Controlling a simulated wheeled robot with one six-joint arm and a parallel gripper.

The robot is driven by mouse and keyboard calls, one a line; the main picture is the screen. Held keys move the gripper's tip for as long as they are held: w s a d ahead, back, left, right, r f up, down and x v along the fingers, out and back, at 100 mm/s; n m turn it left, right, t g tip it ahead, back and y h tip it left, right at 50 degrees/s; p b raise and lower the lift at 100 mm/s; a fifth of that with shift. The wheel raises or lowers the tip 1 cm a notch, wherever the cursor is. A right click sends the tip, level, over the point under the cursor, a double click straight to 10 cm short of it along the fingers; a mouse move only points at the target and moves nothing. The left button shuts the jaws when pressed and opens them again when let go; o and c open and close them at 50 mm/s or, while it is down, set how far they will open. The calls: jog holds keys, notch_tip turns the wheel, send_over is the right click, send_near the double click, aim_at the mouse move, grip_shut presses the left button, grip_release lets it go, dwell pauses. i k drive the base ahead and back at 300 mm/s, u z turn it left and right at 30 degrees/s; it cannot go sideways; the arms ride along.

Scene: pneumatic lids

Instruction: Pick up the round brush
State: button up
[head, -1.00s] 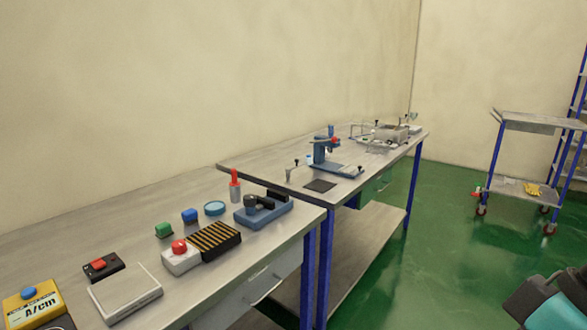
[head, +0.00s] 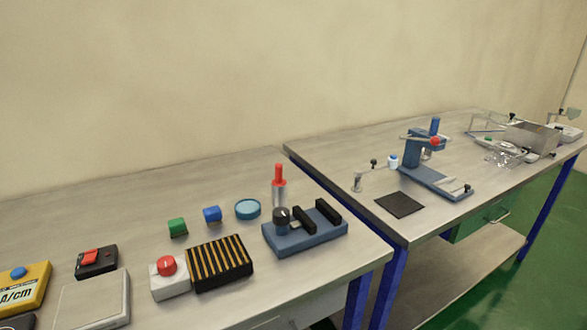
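I cannot make out a thing that is clearly a round brush. An upright piece with a red top and a silver lower part (head: 279,183) stands at the back of the near bench; I cannot tell whether it is the brush. A blue block with a black knob and two black bars (head: 305,233) sits just in front of it and may hide its foot. My gripper is not in the head view.
The near bench (head: 120,200) also carries a round light-blue dish (head: 247,209), green (head: 177,227) and blue (head: 212,215) buttons, a black-and-yellow striped block (head: 219,263) and a red-knobbed white box (head: 168,279). A blue stand (head: 424,165) is on the far bench.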

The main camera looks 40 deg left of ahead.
aim_at(279, 182)
jog(key=u, duration=0.25)
jog(key=i, duration=0.65)
jog(key=u, duration=1.3)
jog(key=i, duration=0.75)
jog(key=u, duration=0.8)
